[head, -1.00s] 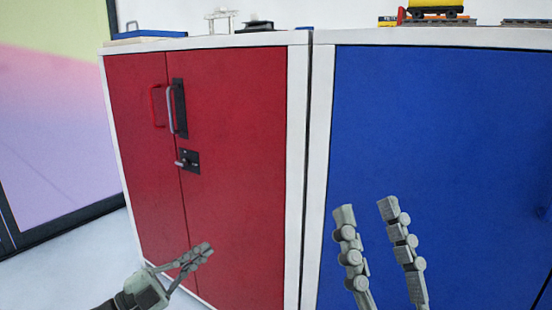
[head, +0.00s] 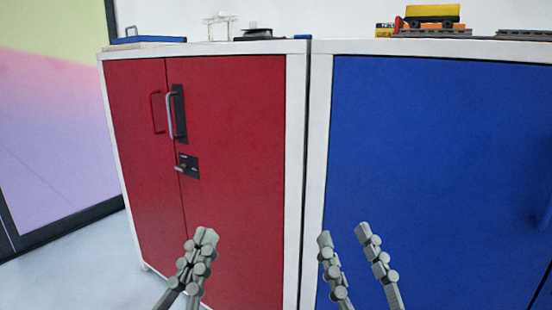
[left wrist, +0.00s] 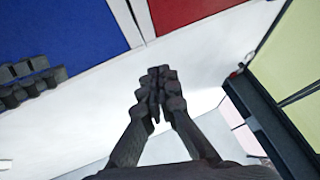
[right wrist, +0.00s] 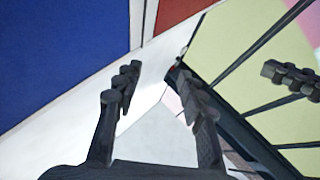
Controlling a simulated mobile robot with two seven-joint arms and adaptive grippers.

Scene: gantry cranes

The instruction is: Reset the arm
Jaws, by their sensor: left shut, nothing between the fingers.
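My left gripper (head: 204,240) is in the lower left of the head view, in front of the red cabinet (head: 240,130). Its fingers are together with nothing between them; they also meet in the left wrist view (left wrist: 158,75). My right gripper (head: 343,234) is at the lower middle of the head view, in front of the blue cabinet (head: 440,150). Its fingers are apart and the gap is empty, as the right wrist view (right wrist: 155,88) also shows. Both grippers point upward in the head view, side by side and apart.
The red cabinet has a grey handle (head: 171,118) and a lock plate (head: 188,166). A blue tray (head: 150,40) and a yellow toy wagon (head: 432,13) are on top of the cabinets. Pale floor (head: 80,270) is clear at the left.

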